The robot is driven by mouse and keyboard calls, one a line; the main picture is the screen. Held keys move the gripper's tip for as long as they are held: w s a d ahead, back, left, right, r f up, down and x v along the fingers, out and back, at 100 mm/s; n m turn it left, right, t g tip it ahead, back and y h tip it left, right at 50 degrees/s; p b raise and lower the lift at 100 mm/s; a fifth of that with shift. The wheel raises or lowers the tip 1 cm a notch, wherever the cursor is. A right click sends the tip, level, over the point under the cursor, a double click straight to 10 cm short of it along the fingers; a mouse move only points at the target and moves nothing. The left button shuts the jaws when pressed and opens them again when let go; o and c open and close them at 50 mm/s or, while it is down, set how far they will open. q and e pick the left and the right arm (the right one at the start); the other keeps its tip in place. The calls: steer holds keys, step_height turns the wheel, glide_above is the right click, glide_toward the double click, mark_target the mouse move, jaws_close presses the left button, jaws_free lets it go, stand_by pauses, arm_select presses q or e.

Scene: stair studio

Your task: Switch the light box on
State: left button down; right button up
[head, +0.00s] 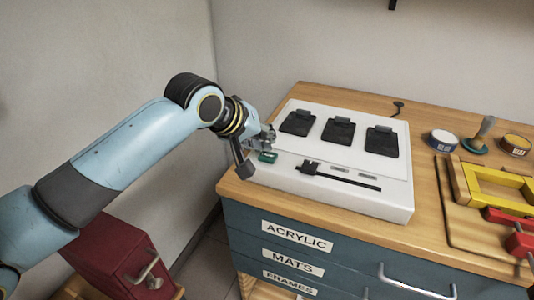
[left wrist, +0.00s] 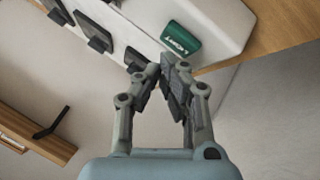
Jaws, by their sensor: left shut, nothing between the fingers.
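The light box (head: 288,178) is a white, low box on the wooden top of a cabinet; three black clips lie on it. A green rocker switch (head: 267,157) sits at its front left corner. In the left wrist view the switch (left wrist: 181,38) is marked LIGHT. My left gripper (head: 270,138) is shut and empty, close to the switch on its far side in the head view. In the left wrist view its fingertips (left wrist: 166,70) show just short of the switch; I cannot tell whether they touch the box. My right gripper is not in view.
A black slider (head: 340,175) runs along the box front. Paint tins (head: 443,140), a brush (head: 481,135) and yellow and red frames (head: 500,188) lie to the right. A dark red case (head: 118,258) stands low at left. A wall is behind.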

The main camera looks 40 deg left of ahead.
arm_select(q)
steer(key=shift+f, duration=0.15)
steer(key=shift+f, duration=0.25)
steer(key=shift+f, duration=0.25)
stand_by(0.4)
steer(key=shift+r+p, duration=0.7)
steer(key=shift+p, duration=0.5)
